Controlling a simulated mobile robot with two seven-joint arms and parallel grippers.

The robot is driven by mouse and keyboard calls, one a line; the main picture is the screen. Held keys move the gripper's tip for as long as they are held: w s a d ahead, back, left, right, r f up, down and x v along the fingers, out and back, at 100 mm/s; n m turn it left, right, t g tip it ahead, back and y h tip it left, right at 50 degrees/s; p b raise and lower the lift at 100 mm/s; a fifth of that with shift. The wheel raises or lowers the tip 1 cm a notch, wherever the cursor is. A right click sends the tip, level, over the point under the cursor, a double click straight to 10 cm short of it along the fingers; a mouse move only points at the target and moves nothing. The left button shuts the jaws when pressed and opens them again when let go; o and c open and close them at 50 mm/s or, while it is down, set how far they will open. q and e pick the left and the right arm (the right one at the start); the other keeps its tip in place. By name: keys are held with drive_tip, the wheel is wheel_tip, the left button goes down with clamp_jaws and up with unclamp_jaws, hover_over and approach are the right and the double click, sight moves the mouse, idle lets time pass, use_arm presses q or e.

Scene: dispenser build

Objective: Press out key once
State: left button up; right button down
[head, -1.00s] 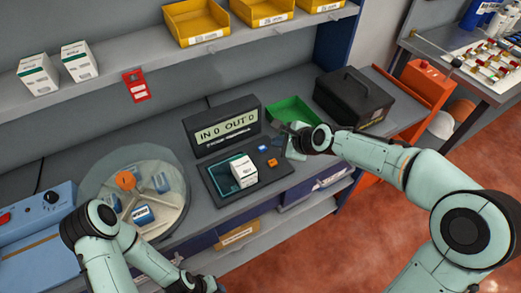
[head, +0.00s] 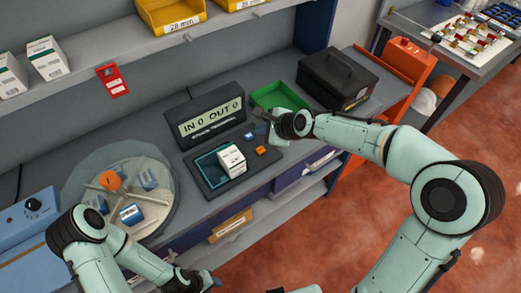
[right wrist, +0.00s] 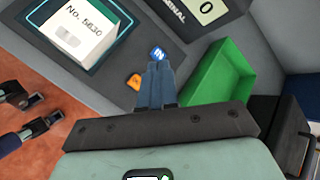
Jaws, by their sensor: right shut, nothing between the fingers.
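The orange key (head: 261,150) and the blue key (head: 248,135) sit on the right part of the dark terminal pad. In the right wrist view the blue key (right wrist: 158,54) reads IN; the orange key (right wrist: 134,82) is partly covered by my fingers, its label unclear. The display (head: 211,118) reads IN 0 OUT 0. My right gripper (head: 270,134) is shut and empty, just right of the keys. In the right wrist view its fingertips (right wrist: 160,67) appear beside both keys; contact cannot be told. My left gripper (head: 208,281) is low at the front, its fingers apart (right wrist: 42,110).
A white box (head: 231,160) stands on the pad's teal-edged square, left of the keys. A green tray (head: 279,96) and a black case (head: 337,78) are behind my right gripper. A round divided dish (head: 120,187) is at the left.

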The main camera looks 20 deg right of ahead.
drive_tip(key=b, duration=0.2)
hover_over(262, 151)
wheel_tip(262, 151, down, 6)
drive_tip(key=shift+s+r, duration=0.15)
drive_tip(key=shift+r, duration=0.1)
drive_tip(key=shift+f+b, duration=0.5)
drive_tip(key=shift+f, duration=0.05)
use_arm(q)
drive_tip(key=s+f, duration=0.1)
drive_tip(key=f, duration=0.1)
drive_tip(key=s+f, duration=0.2)
drive_tip(key=shift+s+f, duration=0.15)
drive_tip(key=shift+f, duration=0.1)
drive_tip(key=shift+f, duration=0.1)
use_arm(e)
drive_tip(key=shift+f, duration=0.1)
idle(0.4)
use_arm(q)
drive_tip(key=shift+s+f, duration=0.15)
drive_tip(key=shift+f, duration=0.1)
use_arm(e)
drive_tip(key=shift+f, duration=0.3)
